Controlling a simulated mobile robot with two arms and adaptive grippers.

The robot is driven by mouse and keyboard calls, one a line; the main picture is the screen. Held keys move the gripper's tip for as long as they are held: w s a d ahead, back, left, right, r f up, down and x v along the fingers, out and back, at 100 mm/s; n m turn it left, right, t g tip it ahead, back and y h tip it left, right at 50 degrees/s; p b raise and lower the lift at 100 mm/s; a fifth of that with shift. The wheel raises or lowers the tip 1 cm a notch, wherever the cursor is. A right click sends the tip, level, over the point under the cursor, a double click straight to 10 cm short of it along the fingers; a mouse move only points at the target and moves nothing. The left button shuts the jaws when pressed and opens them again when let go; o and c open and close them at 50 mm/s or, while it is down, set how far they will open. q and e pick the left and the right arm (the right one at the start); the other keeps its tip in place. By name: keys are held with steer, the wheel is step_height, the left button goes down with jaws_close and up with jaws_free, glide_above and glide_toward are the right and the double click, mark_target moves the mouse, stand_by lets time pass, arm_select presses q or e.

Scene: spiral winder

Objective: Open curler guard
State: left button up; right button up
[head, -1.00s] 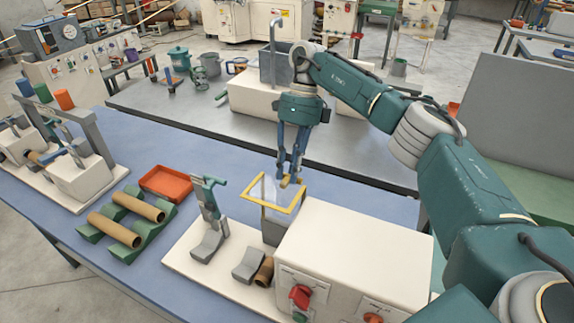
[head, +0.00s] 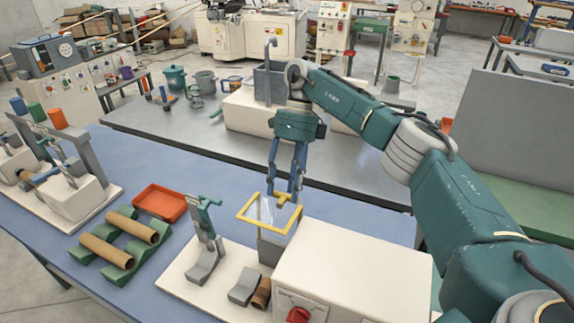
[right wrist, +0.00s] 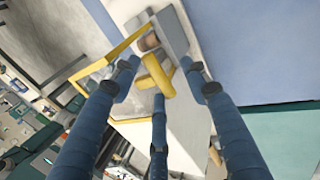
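The curler guard (head: 243,211) is a clear panel in a yellow frame. It lies tilted over a grey block at the left end of the white curler box (head: 350,265). My right gripper (head: 284,195) is over the guard's far right edge, with its fingers spread. In the right wrist view the yellow handle (right wrist: 157,75) lies among the three fingers of my gripper (right wrist: 160,85), which look apart from each other. I cannot tell whether any finger touches the handle. My left gripper is not in view.
A grey clamp with a green lever (head: 208,201) stands left of the guard. Brown tubes (head: 106,250) rest on green cradles near a red tray (head: 160,202). A grey bench (head: 190,128) with pots lies behind.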

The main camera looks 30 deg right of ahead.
steer(key=v, duration=1.1)
steer(key=shift+r, duration=0.15)
